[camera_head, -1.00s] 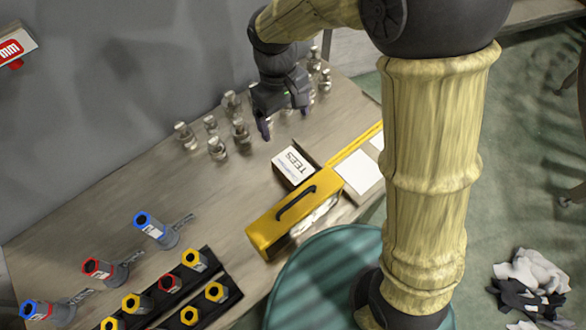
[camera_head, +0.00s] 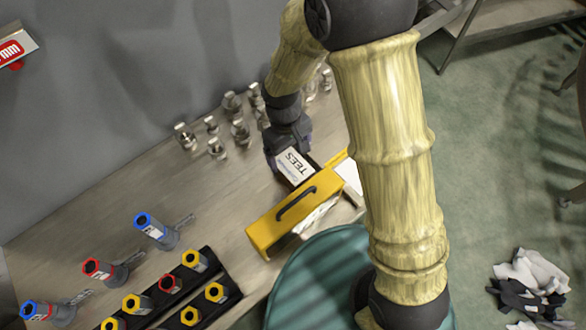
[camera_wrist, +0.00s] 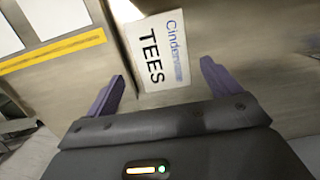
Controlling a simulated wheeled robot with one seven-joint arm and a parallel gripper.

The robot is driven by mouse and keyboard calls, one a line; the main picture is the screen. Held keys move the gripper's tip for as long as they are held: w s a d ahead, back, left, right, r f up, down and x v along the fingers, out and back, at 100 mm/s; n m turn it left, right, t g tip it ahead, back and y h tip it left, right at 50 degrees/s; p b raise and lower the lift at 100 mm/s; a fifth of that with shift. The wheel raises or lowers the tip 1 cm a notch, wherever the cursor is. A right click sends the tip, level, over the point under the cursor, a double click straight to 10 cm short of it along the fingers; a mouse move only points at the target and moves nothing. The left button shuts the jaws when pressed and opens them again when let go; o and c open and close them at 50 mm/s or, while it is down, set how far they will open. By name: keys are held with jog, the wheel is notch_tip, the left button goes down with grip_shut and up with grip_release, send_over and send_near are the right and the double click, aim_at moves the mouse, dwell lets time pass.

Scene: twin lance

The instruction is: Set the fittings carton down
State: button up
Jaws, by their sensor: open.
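The fittings carton (camera_head: 296,167), with a white top label reading TEES, sits on the workbench behind the yellow toolbox. In the wrist view its label (camera_wrist: 160,52) shows ahead of and between my two purple fingers. My gripper (camera_head: 290,156) is open, at the carton's far end and partly covering it in the head view. The wrist view shows my gripper's fingers (camera_wrist: 163,82) spread wide, with nothing held between them. I cannot tell whether a finger touches the carton.
A yellow toolbox (camera_head: 293,213) with a black handle stands close in front of the carton. Several metal fittings (camera_head: 240,130) stand at the back by the wall. Colored hex sockets (camera_head: 158,228) and a black rack (camera_head: 200,290) are at the front left. The bench's left middle is clear.

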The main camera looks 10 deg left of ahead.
aim_at(293, 165)
jog(key=f, duration=0.1)
jog(key=s+f, duration=0.1)
jog(key=d+f, duration=0.1)
jog(key=f, duration=0.1)
jog(key=shift+s, duration=0.15)
jog(key=shift+f+p, duration=0.3)
jog(key=shift+f, duration=0.2)
jog(key=shift+c, duration=0.4)
jog(key=c, duration=1.3)
jog(key=shift+o, duration=0.2)
notch_tip(293, 165, up, 10)
jog(key=shift+r, duration=0.1)
